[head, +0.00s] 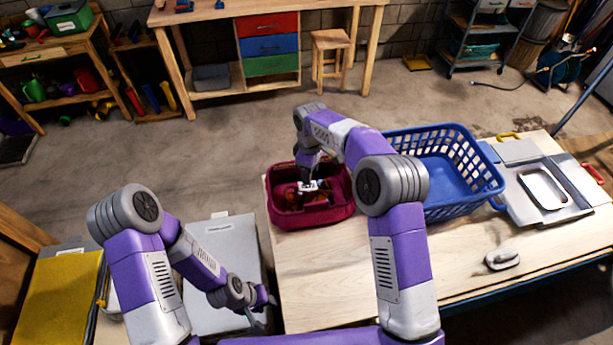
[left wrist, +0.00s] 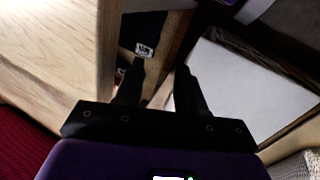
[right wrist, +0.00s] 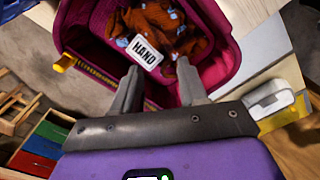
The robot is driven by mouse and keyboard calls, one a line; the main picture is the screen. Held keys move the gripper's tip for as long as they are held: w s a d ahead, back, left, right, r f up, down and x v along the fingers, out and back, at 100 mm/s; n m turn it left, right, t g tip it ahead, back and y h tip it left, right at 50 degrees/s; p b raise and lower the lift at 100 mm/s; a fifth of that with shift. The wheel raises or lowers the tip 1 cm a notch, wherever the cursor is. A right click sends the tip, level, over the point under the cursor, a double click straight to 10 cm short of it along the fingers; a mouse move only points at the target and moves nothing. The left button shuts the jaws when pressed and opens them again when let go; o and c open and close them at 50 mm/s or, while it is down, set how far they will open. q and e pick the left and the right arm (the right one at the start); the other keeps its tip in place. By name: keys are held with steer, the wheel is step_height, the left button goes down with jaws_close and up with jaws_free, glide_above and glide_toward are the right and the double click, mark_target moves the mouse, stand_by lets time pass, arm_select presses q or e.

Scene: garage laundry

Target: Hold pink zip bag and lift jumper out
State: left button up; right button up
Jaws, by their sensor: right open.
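The pink zip bag (head: 329,212) stands open on the left end of the wooden table. The jumper (right wrist: 168,30), rusty orange with blue patches, lies inside it, with a white tag reading "HAND" (right wrist: 144,52) on top. My right gripper (head: 309,180) is over the bag's opening, pointing down; in the right wrist view its fingers (right wrist: 160,80) are apart, with the jumper beyond their tips and nothing clearly between them. My left gripper (head: 266,298) is low beside the table's left edge, away from the bag. In the left wrist view its fingers (left wrist: 160,75) are apart and empty.
A blue laundry basket (head: 450,170) stands right of the bag. A grey board with a white tray (head: 545,190) and a small whitish object (head: 502,258) lie further right. The table's front (head: 320,290) is bare. A white-lidded box (head: 215,260) is left of the table.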

mark_target(270, 196)
arm_select(q)
steer(key=w+a+r+t+y, duration=0.15)
steer(key=w+r, duration=0.25)
steer(key=w, duration=0.9)
steer(key=w+a+r+t+y, duration=0.1)
steer(key=w+a+r, duration=0.15)
steer(key=w, duration=1.05)
steer(key=w+d+r, duration=0.1)
steer(key=w+r, duration=0.7)
steer(key=r, duration=0.2)
steer(key=s+d+g, duration=0.1)
steer(key=d, duration=0.1)
steer(key=s+d+m+g+y, duration=0.1)
steer(key=d, duration=0.1)
steer(key=s+d+g, duration=0.1)
steer(key=d, duration=0.1)
steer(key=shift+d+r+y, duration=0.15)
steer(key=shift+r+y, duration=0.15)
steer(key=shift+y, duration=0.05)
step_height(270, 196, down, 7)
steer(key=shift+f, duration=0.15)
steer(key=shift+c, duration=0.3)
